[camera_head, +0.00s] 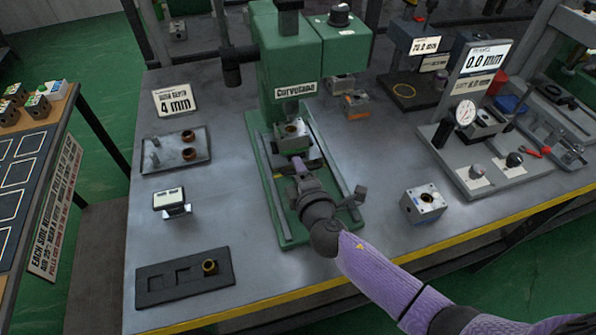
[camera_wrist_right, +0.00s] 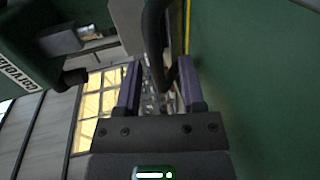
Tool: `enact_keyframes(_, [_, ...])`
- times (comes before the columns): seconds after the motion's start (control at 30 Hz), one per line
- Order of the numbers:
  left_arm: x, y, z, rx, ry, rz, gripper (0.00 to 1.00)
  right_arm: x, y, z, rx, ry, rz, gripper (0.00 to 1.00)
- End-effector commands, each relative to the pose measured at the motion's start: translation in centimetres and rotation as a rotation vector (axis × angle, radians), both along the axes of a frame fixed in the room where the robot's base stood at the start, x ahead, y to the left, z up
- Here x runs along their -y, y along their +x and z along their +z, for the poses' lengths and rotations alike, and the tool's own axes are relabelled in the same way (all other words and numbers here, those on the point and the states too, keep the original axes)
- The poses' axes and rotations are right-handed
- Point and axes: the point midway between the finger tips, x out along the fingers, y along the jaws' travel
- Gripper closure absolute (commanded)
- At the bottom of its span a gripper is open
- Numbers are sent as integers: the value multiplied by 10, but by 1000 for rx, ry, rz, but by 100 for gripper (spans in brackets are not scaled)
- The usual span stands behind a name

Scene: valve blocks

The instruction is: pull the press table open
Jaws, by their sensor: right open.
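The green press (camera_head: 287,75) stands on the bench with a green base frame with side rails. A metal valve block (camera_head: 291,134) sits on the press table (camera_head: 313,166), under the press head. My right gripper (camera_head: 298,163) is over the front of the press table; its wrist hides part of the table and frame. In the wrist view, the right gripper (camera_wrist_right: 161,78) has its two purple fingers apart. A dark curved bar (camera_wrist_right: 153,35) shows between and beyond the fingers; I cannot tell if it touches them. My left gripper is out of view.
A loose valve block (camera_head: 423,205) lies right of the press. A tray with brown rings (camera_head: 180,150), a small display stand (camera_head: 170,201) and a black holder (camera_head: 185,277) are at left. A gauge station (camera_head: 480,150) stands at right. Bare bench lies between them.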

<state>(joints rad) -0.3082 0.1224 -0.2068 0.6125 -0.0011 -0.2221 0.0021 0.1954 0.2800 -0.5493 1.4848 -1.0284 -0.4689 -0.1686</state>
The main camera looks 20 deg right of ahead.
Motion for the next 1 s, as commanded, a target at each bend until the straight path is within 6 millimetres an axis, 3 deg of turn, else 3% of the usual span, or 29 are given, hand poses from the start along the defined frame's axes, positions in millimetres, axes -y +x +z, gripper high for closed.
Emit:
enact_keyframes(0.37, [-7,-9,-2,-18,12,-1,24,-1,9,-2,-1,2,0,50])
enact_keyframes(0.63, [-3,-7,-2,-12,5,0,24,0,9,-2,-1,3,-2,100])
enact_keyframes(1.0, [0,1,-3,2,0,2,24,0,9,-2,-2,2,-1,100])
